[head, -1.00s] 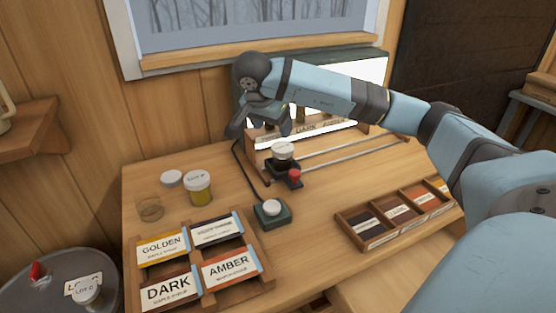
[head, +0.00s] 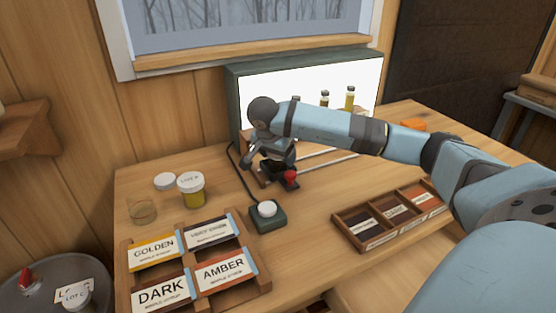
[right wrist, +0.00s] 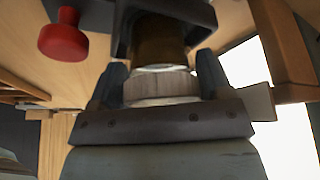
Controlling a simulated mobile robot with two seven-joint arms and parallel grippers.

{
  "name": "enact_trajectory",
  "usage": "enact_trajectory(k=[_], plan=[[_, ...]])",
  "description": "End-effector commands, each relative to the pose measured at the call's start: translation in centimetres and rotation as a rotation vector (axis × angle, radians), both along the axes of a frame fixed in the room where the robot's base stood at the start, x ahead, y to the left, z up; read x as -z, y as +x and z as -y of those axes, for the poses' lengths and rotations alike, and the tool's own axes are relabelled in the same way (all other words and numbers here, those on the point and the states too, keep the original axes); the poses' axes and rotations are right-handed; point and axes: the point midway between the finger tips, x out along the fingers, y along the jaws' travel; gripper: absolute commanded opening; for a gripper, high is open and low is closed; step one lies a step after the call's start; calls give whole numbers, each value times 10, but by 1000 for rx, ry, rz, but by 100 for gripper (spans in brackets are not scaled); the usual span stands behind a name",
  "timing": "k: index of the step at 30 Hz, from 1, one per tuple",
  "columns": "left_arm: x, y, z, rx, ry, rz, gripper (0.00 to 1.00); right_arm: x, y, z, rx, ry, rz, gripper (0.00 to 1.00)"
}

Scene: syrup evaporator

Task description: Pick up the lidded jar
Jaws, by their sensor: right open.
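My right gripper (head: 270,158) is low over the dark stand beside the red knob, pointing down. In the right wrist view my right gripper's (right wrist: 160,86) two fingers stand open on either side of a lidded jar (right wrist: 160,52). The jar has a pale lid and dark amber contents, and it sits in a black holder. I cannot tell whether the fingers touch it. In the head view the gripper mostly hides this jar. Another jar (head: 191,193), with a white lid and yellow contents, stands on the table at the left. My left gripper is not in view.
A red knob (head: 291,175) is close beside the gripper. A lit panel (head: 300,90) with small bottles stands behind, and rails run to the right. A green box with a white button (head: 267,210), a label rack (head: 205,249) and a divided tray (head: 385,235) are in front.

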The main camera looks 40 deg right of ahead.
Motion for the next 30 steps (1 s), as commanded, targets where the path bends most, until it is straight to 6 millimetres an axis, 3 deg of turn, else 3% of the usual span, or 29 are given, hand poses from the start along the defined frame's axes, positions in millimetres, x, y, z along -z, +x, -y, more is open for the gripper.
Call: enact_trajectory(k=[5,9,10,22,30], plan=[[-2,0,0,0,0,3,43,-1,0,0,0,1,2,72],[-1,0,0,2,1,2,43,-1,0,0,1,0,1,40],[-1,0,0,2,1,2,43,-1,0,0,1,0,1,36],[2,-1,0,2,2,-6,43,-9,1,0,0,0,5,36],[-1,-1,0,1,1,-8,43,-50,1,0,0,0,7,36]])
